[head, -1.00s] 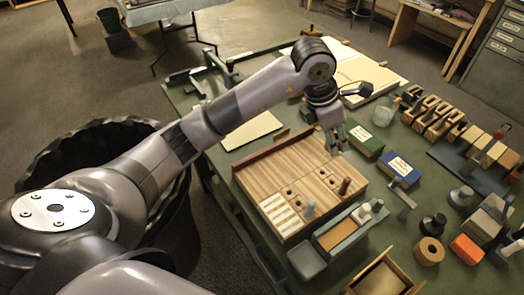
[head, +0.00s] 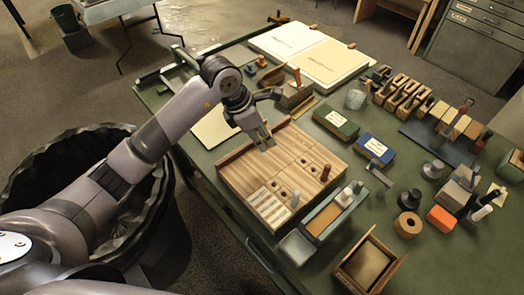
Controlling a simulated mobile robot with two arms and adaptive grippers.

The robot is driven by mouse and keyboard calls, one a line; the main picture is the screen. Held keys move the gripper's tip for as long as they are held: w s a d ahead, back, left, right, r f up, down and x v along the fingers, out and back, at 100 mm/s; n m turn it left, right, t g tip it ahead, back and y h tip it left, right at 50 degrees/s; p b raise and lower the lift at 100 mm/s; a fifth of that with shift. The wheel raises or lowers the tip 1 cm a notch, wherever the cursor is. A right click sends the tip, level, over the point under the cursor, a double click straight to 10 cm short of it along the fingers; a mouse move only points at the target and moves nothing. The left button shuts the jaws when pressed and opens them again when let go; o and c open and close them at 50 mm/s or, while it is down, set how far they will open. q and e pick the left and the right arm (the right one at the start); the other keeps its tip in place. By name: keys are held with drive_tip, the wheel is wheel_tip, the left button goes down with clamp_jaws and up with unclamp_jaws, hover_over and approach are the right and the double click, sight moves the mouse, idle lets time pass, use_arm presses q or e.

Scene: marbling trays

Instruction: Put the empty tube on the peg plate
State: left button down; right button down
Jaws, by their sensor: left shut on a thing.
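My left gripper (head: 264,140) is above the back part of a wooden board (head: 262,160), pointing down. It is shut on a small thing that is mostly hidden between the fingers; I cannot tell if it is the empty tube. The board has dark round holes and pale slats at its front left. A red-brown peg-like piece (head: 326,173) and a grey one (head: 295,199) stand upright on it. I cannot tell for certain which part is the peg plate. My right gripper is out of view.
Green (head: 336,124) and blue (head: 374,150) boxes stand right of the board. A narrow tray (head: 323,219) and an open wooden box (head: 369,263) are in front. A glass jar (head: 357,95), wooden blocks and dark weights crowd the right. Large white sheets (head: 325,64) lie at the back.

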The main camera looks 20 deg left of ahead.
use_arm(q)
hover_over(267, 161)
drive_tip(key=a, duration=0.1)
drive_tip(key=f, duration=0.4)
drive_tip(key=shift+s+a+f, duration=0.1)
drive_tip(key=shift+s+f, duration=0.1)
drive_tip(key=shift+s, duration=0.15)
wheel_tip(267, 161, down, 3)
drive_tip(key=shift+f+p, duration=0.15)
drive_tip(key=shift+p, duration=0.35)
drive_tip(key=shift+f, duration=0.35)
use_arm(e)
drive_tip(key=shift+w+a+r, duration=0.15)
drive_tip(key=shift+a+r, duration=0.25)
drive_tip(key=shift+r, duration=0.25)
use_arm(q)
drive_tip(key=shift+f, duration=0.2)
drive_tip(key=c, duration=1.2)
unclamp_jaws()
drive_tip(key=shift+o, duration=0.2)
drive_tip(key=shift+r, duration=0.1)
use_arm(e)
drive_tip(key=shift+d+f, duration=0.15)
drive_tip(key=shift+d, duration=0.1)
